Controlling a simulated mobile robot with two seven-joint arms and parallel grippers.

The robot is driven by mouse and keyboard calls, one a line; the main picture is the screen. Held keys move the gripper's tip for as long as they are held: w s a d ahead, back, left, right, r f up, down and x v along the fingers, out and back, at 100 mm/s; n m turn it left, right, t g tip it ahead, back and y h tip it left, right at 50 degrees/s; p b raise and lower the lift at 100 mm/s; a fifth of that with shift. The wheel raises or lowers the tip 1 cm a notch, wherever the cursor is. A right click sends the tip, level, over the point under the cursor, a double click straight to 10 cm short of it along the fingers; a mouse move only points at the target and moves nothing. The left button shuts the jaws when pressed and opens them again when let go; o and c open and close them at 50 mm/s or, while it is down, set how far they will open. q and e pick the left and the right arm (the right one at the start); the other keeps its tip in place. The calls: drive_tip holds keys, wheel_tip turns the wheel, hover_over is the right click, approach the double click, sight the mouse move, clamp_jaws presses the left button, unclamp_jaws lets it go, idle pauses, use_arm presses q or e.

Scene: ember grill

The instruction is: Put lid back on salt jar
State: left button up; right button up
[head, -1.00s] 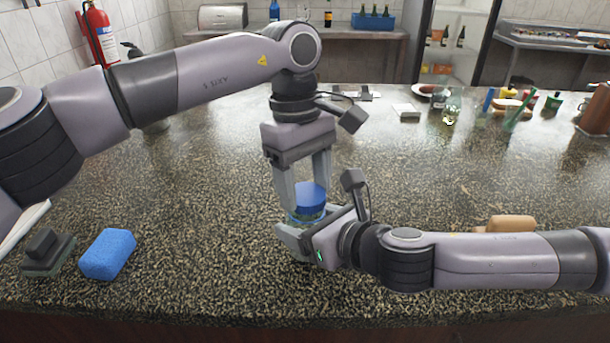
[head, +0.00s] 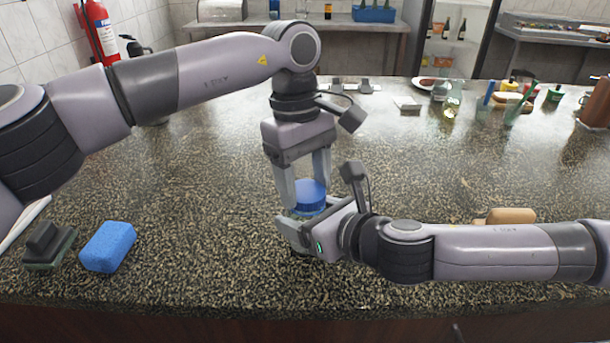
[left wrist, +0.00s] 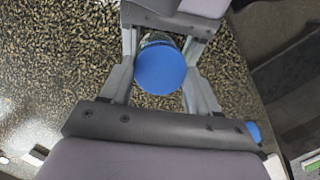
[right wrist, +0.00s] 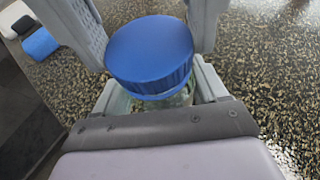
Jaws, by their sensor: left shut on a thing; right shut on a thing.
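The blue round lid (head: 310,194) sits level over the mouth of the clear glass salt jar (right wrist: 178,98). My left gripper (head: 307,192) points down from above and is shut on the lid, a finger on each side. My right gripper (head: 304,226) comes in from the right and is shut on the jar body, low on the counter. In the left wrist view the lid (left wrist: 161,68) covers most of the jar. In the right wrist view a thin blue ring shows just under the lid (right wrist: 150,50). Whether the lid is fully seated I cannot tell.
A blue sponge (head: 108,246) and a dark scrubber (head: 48,244) lie on the speckled counter (head: 200,215) at the left. A tan object (head: 508,216) lies behind my right forearm. Bottles, cups and a plate (head: 428,84) stand at the back right. The middle of the counter is clear.

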use_arm(q)
drive_tip(key=shift+f, duration=0.1)
use_arm(e)
clamp_jaws()
use_arm(q)
drive_tip(key=m, duration=0.5)
drive_tip(key=shift+d+y, duration=0.1)
drive_tip(key=shift+y, duration=0.3)
drive_tip(key=m, duration=0.5)
drive_tip(key=shift+y, duration=0.4)
drive_tip(key=o, duration=1)
drive_tip(key=shift+d, duration=0.15)
drive_tip(key=shift+d, duration=0.1)
